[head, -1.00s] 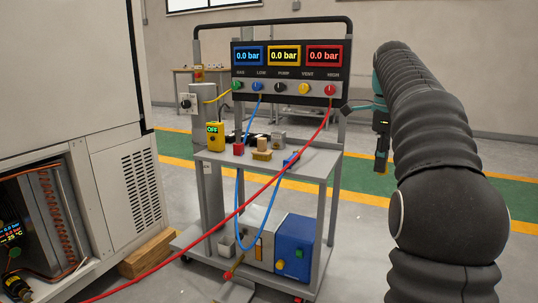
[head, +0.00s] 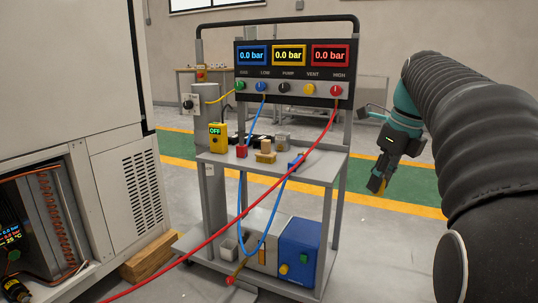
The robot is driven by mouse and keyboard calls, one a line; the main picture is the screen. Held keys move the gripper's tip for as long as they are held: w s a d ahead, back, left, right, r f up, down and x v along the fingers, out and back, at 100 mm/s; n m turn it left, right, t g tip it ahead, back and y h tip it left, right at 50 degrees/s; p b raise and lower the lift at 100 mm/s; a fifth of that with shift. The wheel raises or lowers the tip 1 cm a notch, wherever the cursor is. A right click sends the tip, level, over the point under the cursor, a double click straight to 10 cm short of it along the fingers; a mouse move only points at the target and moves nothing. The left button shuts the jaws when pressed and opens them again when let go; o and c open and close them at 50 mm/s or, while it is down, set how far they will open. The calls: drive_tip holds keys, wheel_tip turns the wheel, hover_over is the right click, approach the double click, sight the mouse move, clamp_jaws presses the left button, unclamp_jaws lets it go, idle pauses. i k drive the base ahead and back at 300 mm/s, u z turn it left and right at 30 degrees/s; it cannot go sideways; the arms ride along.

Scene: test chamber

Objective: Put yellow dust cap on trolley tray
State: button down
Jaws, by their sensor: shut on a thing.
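My gripper (head: 379,184) hangs at the right, clear of the trolley and pointing down. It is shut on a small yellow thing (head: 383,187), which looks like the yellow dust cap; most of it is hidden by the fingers. The trolley's grey upper tray (head: 322,168) stands left of my gripper, with a gap between them.
A red hose (head: 225,225) slants across the tray's front from the gauge panel (head: 290,70). A blue hose (head: 244,220) loops below it. A white cabinet (head: 70,90) stands at the left. The floor right of the trolley is clear.

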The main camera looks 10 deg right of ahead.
sight(311, 170)
drive_tip(key=i, duration=0.9)
drive_tip(key=z, duration=0.05)
